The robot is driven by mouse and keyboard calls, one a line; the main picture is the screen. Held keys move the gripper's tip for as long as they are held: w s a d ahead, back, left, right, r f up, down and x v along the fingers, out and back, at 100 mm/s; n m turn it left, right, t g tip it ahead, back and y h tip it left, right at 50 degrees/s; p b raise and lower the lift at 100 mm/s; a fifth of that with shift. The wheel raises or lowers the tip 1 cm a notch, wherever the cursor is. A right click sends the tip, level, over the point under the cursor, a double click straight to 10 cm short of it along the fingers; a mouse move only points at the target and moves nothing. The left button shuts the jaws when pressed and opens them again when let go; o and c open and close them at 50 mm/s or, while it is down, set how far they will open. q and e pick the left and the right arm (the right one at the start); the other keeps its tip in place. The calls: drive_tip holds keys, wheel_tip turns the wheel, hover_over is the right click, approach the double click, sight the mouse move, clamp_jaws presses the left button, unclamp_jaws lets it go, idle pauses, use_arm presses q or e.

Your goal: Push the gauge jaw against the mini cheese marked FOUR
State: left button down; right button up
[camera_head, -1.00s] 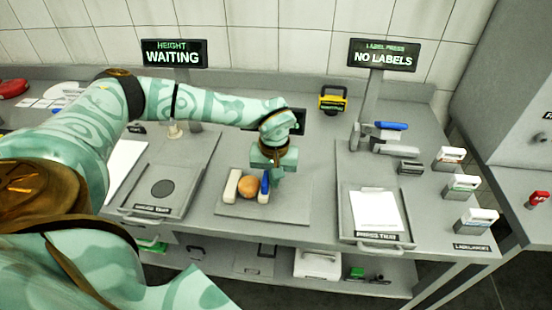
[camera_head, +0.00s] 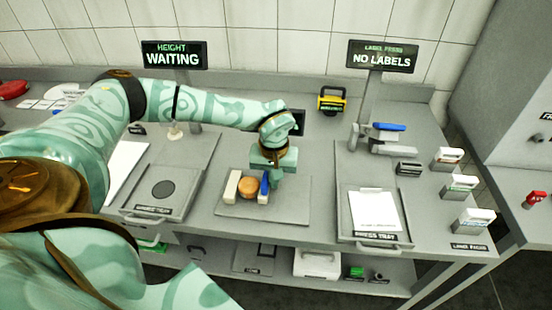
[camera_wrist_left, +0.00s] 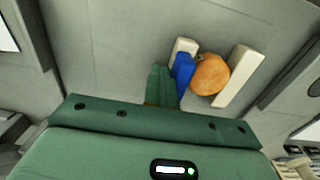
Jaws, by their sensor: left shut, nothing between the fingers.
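The mini cheese (camera_head: 248,188), a round orange-brown wheel, sits on the grey gauge plate (camera_head: 290,208) between a cream fixed block (camera_head: 231,187) on its left and the blue-and-cream gauge jaw (camera_head: 265,183) on its right. No FOUR marking is readable on it. In the left wrist view the cheese (camera_wrist_left: 210,75) appears to touch the jaw's blue part (camera_wrist_left: 182,74), and a narrow gap shows before the fixed block (camera_wrist_left: 240,76). My left gripper (camera_head: 276,181) is shut and empty, its fingers down against or very near the jaw's outer side. My right gripper is out of view.
A grey tray with a dark disc (camera_head: 162,189) stands left of the plate. The press tray (camera_head: 374,238) with a white sheet stands to the right. Screens read HEIGHT WAITING (camera_head: 174,55) and NO LABELS (camera_head: 383,57). The plate right of the gripper is clear.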

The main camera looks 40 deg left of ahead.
sight(293, 196)
use_arm(q)
drive_tip(key=shift+p, duration=0.5)
idle(0.8)
drive_tip(key=shift+f, duration=0.1)
idle(0.5)
drive_tip(key=shift+w+d, duration=0.45)
drive_tip(key=shift+d, duration=0.3)
drive_tip(key=shift+w+d, duration=0.5)
drive_tip(key=shift+d, duration=0.3)
drive_tip(key=shift+w+d, duration=0.45)
drive_tip(key=shift+d, duration=0.3)
wheel_tip(293, 196, up, 8)
drive_tip(key=p, duration=0.7)
